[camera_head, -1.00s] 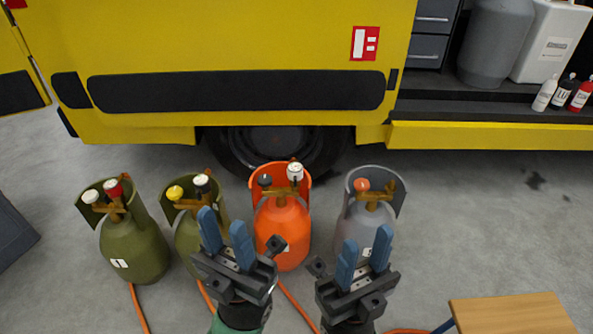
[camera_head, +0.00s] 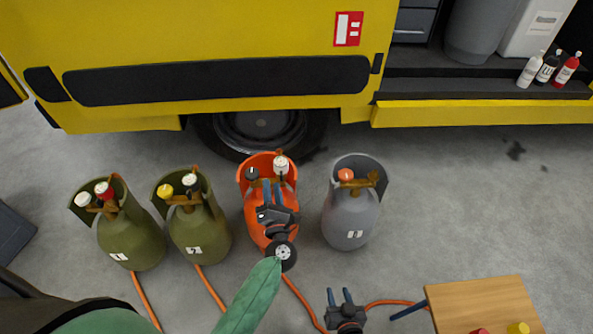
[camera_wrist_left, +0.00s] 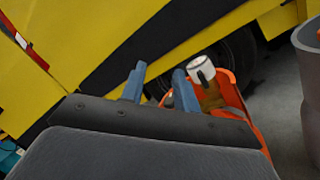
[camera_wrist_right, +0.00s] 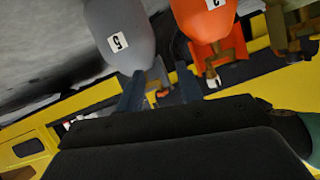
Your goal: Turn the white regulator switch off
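White knobs show in the head view on the orange cylinder (camera_head: 257,226) and on the leftmost green cylinder (camera_head: 137,243). The orange cylinder's white knob (camera_head: 280,163) sits at the right of its brass valve, opposite a dark knob (camera_head: 251,173). My left gripper (camera_head: 271,186) is open and empty over the orange cylinder's front, just below the valve in the picture. In the left wrist view the white knob (camera_wrist_left: 201,68) appears beyond the right finger, outside the finger gap; contact cannot be told. My right gripper (camera_head: 339,294) is open and empty, below the grey cylinder (camera_head: 347,218).
A second green cylinder (camera_head: 201,236) stands left of the orange one. Raised collars partly surround the valves. Orange hoses (camera_head: 300,297) run along the floor. A wooden table (camera_head: 475,300) is at the lower right. The yellow vehicle (camera_head: 215,45) stands behind the cylinders.

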